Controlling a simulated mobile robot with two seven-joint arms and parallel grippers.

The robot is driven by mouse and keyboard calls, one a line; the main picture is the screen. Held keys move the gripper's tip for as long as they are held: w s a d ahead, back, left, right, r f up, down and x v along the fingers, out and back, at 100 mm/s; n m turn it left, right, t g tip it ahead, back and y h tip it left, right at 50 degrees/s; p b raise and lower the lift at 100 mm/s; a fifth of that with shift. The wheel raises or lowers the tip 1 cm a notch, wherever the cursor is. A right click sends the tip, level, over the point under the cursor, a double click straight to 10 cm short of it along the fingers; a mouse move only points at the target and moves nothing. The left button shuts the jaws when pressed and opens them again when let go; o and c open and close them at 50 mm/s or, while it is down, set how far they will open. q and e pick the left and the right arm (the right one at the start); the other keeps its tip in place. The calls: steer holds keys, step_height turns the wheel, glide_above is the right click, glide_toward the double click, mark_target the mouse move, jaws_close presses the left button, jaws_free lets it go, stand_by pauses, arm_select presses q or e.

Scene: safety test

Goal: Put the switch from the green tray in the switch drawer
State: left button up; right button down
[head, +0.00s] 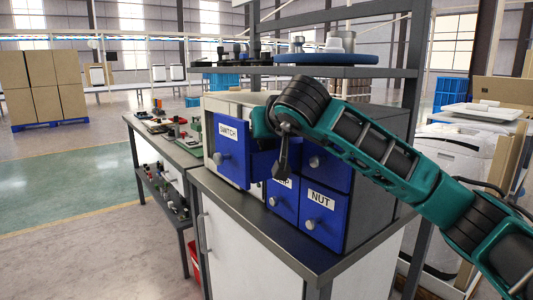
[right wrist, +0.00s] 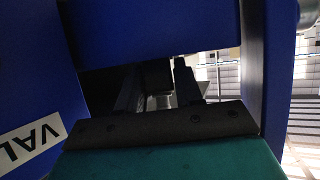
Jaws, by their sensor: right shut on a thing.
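The switch drawer (head: 232,150), blue with a white SWITCH label, is at the upper left of the drawer cabinet and stands pulled out. My right gripper (head: 283,160) is beside this drawer, behind its front and close to the cabinet face. In the right wrist view my right gripper's dark fingers (right wrist: 158,85) are among blue drawer surfaces. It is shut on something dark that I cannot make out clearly. My left gripper is not in view.
Below are blue drawers, one labelled NUT (head: 320,203); a VAL label (right wrist: 30,140) shows close in the right wrist view. A workbench (head: 150,134) with several small parts stands at the left. A blue round tray (head: 326,58) is on the shelf above.

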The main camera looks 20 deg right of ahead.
mark_target(268, 146)
steer(key=shift+w+f, duration=0.15)
steer(key=shift+f, duration=0.45)
steer(key=shift+w, duration=0.2)
steer(key=g, duration=0.2)
steer(key=shift+w+r+g+p, duration=0.15)
steer(key=shift+w+g+p, duration=0.1)
steer(key=shift+g+p, duration=0.1)
steer(key=shift+w+a+g, duration=0.1)
steer(key=shift+w+g, duration=0.05)
steer(key=shift+g, duration=0.7)
step_height(268, 146, down, 3)
steer(key=shift+f+b, duration=0.1)
steer(key=shift+b, duration=0.25)
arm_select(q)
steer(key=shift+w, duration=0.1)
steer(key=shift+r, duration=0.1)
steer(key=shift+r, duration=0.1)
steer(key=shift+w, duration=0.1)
arm_select(e)
steer(key=c, duration=1)
jaws_free()
steer(key=shift+f, duration=0.1)
